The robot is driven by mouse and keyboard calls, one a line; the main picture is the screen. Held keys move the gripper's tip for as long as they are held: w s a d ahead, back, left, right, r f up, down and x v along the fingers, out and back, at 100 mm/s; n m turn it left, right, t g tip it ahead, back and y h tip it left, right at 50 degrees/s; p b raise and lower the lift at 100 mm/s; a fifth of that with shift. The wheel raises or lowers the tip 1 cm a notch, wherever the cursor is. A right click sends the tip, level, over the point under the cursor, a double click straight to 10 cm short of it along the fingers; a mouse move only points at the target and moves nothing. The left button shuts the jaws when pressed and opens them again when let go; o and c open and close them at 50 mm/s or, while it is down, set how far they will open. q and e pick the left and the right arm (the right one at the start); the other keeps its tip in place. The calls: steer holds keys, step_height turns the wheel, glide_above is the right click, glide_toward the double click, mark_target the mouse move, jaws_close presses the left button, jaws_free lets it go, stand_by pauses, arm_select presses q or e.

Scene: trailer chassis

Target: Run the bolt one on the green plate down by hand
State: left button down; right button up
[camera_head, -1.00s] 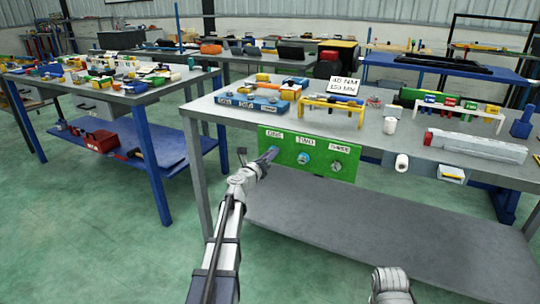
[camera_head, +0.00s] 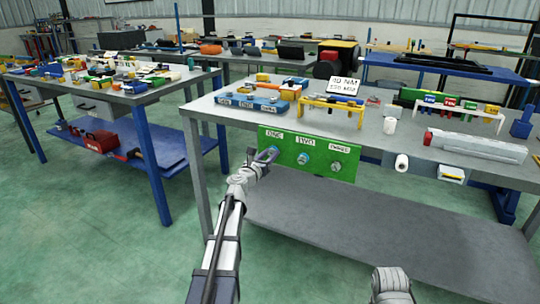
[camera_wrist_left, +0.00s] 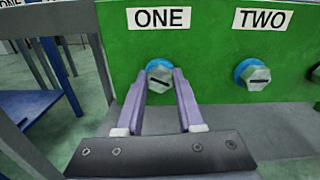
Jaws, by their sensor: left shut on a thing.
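The green plate (camera_head: 321,167) hangs upright on the front edge of the workbench, with three bolts in a row under labels. Bolt one (camera_wrist_left: 159,74), below the label ONE, has a grey hex head with a dark slot and a blue ring behind it. My left gripper (camera_wrist_left: 160,77) is at bolt one, a finger on each side, and is shut on its head. In the head view my left gripper (camera_head: 269,155) covers most of that bolt. Bolt two (camera_wrist_left: 253,74) is to its right, and bolt three (camera_head: 336,167) is further right.
The workbench top (camera_head: 370,134) carries a blue block (camera_head: 254,104), a yellow stand (camera_head: 333,102) and a small display (camera_head: 345,85). A grey lower shelf (camera_head: 370,230) lies below the plate. Another cluttered table (camera_head: 125,97) stands at left. My right arm shows at the bottom right.

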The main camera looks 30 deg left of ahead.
arm_select(q)
steer(key=m, duration=0.5)
steer(key=shift+s+m, duration=0.1)
steer(key=shift+m, duration=0.2)
steer(key=m, duration=1.1)
steer(key=shift+d, duration=0.1)
steer(key=m, duration=1)
steer(key=shift+m, duration=0.4)
steer(key=m, duration=0.5)
steer(key=shift+f+m, duration=0.1)
steer(key=shift+m, duration=4.9)
